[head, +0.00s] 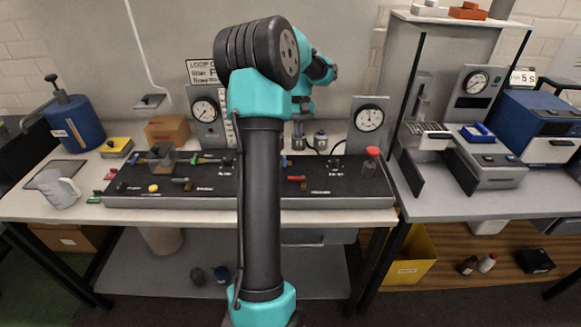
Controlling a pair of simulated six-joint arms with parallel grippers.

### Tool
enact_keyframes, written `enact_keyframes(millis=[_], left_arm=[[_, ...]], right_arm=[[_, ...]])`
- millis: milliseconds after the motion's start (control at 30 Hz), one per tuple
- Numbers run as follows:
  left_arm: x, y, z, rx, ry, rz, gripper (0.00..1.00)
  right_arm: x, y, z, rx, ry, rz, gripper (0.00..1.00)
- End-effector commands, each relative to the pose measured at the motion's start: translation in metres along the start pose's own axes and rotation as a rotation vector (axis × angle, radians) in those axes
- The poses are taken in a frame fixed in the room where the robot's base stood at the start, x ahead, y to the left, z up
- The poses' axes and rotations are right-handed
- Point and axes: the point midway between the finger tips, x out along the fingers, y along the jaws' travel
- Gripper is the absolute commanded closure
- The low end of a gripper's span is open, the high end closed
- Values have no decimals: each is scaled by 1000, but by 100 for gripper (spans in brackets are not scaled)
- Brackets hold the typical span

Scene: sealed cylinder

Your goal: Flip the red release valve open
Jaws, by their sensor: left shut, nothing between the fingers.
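A black panel board (345,195) lies along the front of the table, with several small valves and fittings on it. A small red lever handle (296,179), which looks like the red release valve, lies flat on the board just right of my arm. My left gripper (298,138) is small and partly hidden behind my own arm. It points down, with its fingers shut and empty, and appears above and behind the red handle, apart from it. My right gripper is not in view.
Pressure gauges (369,118) and (204,110) stand behind the board. A red-capped jar (371,162) stands at its right end. A blue canister (73,122) and a clear jug (57,188) are at the left. A blue instrument (537,125) is on the right table.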

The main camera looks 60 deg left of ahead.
Motion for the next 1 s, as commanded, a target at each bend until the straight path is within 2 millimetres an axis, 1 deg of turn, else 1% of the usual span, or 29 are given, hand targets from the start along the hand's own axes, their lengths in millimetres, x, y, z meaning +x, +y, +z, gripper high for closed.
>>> enact_keyframes(millis=[33, 100, 167, 467, 633, 767, 867, 1000], left_arm=[[-4, -11, -1, -27, -7, 0, 100], [-6, -20, -1, -51, -17, -1, 100], [-8, -24, -1, -63, -22, -1, 100], [-9, -25, -1, -66, -24, -2, 100], [-5, -25, -1, -65, -24, -2, 100], [5, -25, 0, -65, -25, -2, 100], [17, -25, 0, -65, -26, -3, 100], [40, -25, 1, -65, -27, -3, 100]], right_arm=[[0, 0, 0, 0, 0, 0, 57], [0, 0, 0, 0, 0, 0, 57], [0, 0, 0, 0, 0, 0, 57], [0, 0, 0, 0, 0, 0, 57], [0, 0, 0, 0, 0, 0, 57], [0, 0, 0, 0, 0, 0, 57], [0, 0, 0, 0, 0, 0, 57], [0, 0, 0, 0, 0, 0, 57]])
